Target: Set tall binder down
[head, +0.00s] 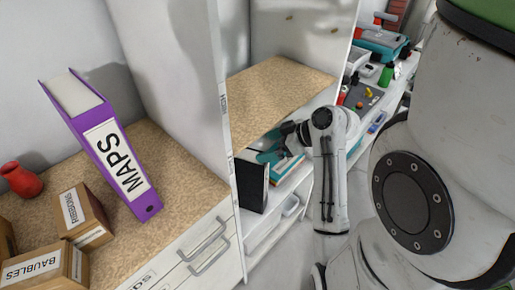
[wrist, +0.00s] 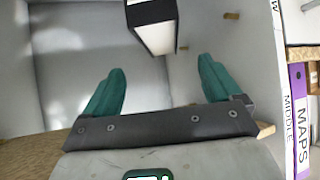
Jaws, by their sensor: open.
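A black binder (head: 252,186) with a pale side stands upright by the divider, at the front of the middle bay. A black and white block-like object, probably this binder (wrist: 152,25), shows at the top of the wrist view, beyond my fingertips and apart from them. My gripper (head: 270,155) is beside the black binder in the head view. In the wrist view its teal fingers (wrist: 160,68) are spread wide with nothing between them. A purple binder labelled MAPS (head: 122,158) stands on the left bay's cork shelf; its edge also shows in the wrist view (wrist: 301,125).
The white divider (head: 232,140) separates the left bay from the middle one. A cork board (head: 280,90) lies above my gripper. Boxes labelled RIBBONS (head: 85,218) and BAUBLES (head: 45,268) and a red vase (head: 20,180) are at left. A cluttered bench is at back right.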

